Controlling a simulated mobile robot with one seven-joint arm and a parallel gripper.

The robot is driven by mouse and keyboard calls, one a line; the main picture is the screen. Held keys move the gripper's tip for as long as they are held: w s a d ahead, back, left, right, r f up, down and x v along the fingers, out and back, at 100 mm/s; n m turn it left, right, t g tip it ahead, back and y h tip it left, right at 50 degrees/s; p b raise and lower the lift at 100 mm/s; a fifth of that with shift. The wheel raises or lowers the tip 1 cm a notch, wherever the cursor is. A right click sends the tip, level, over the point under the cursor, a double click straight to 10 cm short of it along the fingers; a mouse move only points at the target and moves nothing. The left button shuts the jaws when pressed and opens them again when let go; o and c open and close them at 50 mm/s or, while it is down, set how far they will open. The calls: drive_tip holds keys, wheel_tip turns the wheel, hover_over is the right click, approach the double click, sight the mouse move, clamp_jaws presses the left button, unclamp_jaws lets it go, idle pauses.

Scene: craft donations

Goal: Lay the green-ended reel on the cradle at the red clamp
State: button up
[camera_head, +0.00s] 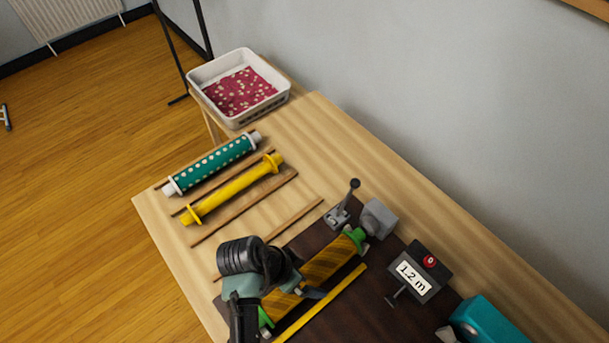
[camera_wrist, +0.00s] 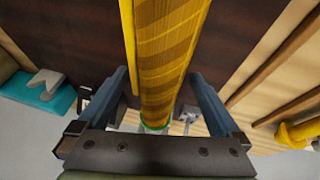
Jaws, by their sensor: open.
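The green-ended reel (camera_head: 327,259), wound with yellow and brown patterned cloth, lies on a dark brown board. Its far green end is beside a grey block. My gripper (camera_head: 292,287) is over the reel's near half, and my arm hides part of it there. In the wrist view the reel (camera_wrist: 165,60) runs between the two open fingers of my gripper (camera_wrist: 160,76), with a gap at each side. I cannot make out a clamp that is clearly red. Wooden rails (camera_head: 245,208) lie on the table to the left, with bare space between the nearer ones.
A teal dotted reel (camera_head: 213,163) and a yellow reel (camera_head: 235,187) lie among the rails. A white bin (camera_head: 195,80) stands at the far end. A grey lever (camera_head: 338,215), a "1.2 m" counter box (camera_head: 432,278) and a teal object (camera_head: 490,322) stand to the right.

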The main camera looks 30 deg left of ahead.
drive_tip(key=v, duration=1.3)
drive_tip(key=shift+d, duration=0.1)
